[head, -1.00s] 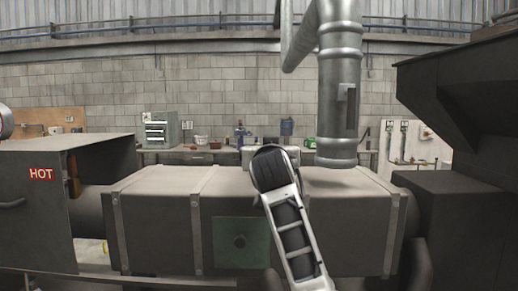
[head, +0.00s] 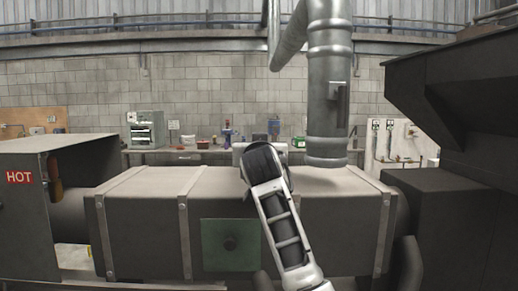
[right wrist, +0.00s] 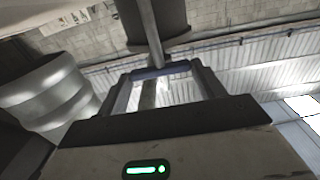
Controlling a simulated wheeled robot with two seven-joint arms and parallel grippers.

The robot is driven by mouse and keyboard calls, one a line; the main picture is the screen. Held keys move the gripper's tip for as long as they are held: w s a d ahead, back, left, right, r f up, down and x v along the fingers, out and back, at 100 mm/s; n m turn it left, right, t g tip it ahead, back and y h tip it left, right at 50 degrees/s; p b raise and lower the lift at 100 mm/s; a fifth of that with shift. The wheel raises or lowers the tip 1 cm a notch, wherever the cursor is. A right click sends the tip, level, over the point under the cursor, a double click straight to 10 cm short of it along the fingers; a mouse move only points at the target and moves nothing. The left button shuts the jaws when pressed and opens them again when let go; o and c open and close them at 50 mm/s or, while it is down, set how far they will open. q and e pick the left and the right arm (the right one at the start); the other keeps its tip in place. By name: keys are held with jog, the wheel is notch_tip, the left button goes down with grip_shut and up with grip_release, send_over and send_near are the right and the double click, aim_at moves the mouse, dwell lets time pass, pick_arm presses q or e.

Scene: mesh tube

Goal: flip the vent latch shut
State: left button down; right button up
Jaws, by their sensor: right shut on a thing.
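A silver vertical vent pipe (head: 328,110) hangs behind the grey box duct, with a small grey block (head: 339,91) and a dark strip on its side that look like the latch. My right arm rises from the bottom in the head view; its gripper is hidden there behind the arm. In the right wrist view my right gripper (right wrist: 164,82) is shut on a grey bar (right wrist: 150,30) between its fingertips. I cannot tell whether this bar is the vent latch. A silver pipe (right wrist: 45,95) is close on the left there. My left gripper is not in view.
The box duct (head: 140,225) with a green panel (head: 230,245) spans the front. A dark box marked HOT (head: 85,160) stands at left. A dark hopper (head: 460,110) overhangs at right. A workbench with several items lines the back wall.

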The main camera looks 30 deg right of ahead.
jog(key=shift+a+m+h, duration=0.1)
jog(key=shift+m+h, duration=0.2)
jog(key=shift+h, duration=0.1)
pick_arm(q)
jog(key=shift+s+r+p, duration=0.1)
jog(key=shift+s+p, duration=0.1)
jog(key=shift+p, duration=0.3)
pick_arm(e)
jog(key=m+g+h, duration=0.2)
jog(key=g, duration=0.1)
jog(key=w+m+g+h, duration=0.1)
jog(key=m+g+h, duration=0.1)
jog(key=m+g, duration=0.1)
jog(key=a+m+g+h, duration=0.1)
jog(key=m+g+h, duration=0.2)
jog(key=g, duration=0.1)
jog(key=shift+w+g, duration=0.2)
jog(key=shift+g, duration=0.2)
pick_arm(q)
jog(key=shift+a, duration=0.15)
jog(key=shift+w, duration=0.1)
pick_arm(e)
jog(key=o, duration=1)
